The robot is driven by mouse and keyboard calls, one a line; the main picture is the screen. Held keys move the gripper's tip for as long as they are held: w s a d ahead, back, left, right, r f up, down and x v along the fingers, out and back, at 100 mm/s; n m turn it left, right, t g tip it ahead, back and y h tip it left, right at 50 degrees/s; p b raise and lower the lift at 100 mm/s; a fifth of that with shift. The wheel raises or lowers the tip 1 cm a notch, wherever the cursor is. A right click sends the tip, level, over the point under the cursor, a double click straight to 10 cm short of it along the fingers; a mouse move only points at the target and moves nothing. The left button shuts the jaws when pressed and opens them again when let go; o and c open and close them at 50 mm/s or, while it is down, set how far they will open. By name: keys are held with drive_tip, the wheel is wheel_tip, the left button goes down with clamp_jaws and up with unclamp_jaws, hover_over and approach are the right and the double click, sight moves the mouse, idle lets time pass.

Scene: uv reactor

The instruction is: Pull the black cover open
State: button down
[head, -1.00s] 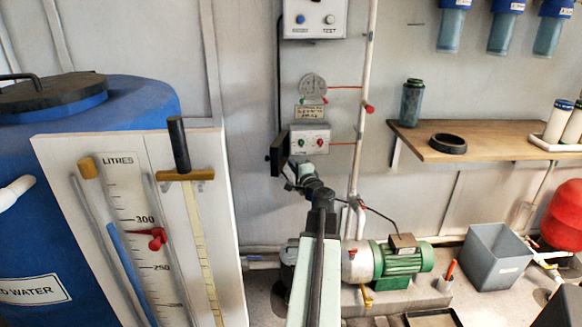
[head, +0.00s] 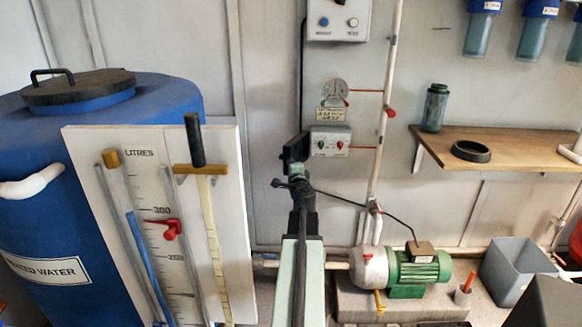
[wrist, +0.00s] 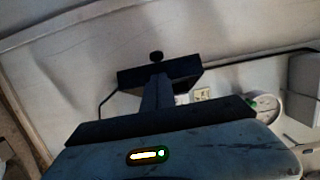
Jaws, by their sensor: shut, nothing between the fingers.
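The black cover (head: 294,149) stands out from the left side of the small grey box (head: 330,142) on the wall, roughly edge-on in the head view. The box's front with its red and green knobs shows uncovered. My gripper (head: 298,168) is shut and empty just below the cover in the head view. In the wrist view its dark tip (wrist: 158,88) overlaps the cover's near side; whether they touch I cannot tell.
A round gauge (head: 335,92) is above the box and a larger panel (head: 338,20) higher up. A white pipe (head: 383,120) runs at right. A board with a gauge tube (head: 232,240) and a blue tank (head: 40,215) stand left. A green pump (head: 420,270) is below.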

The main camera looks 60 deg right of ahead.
drive_tip(key=v, duration=0.7)
drive_tip(key=shift+s+a, duration=0.25)
drive_tip(key=shift+a, duration=0.05)
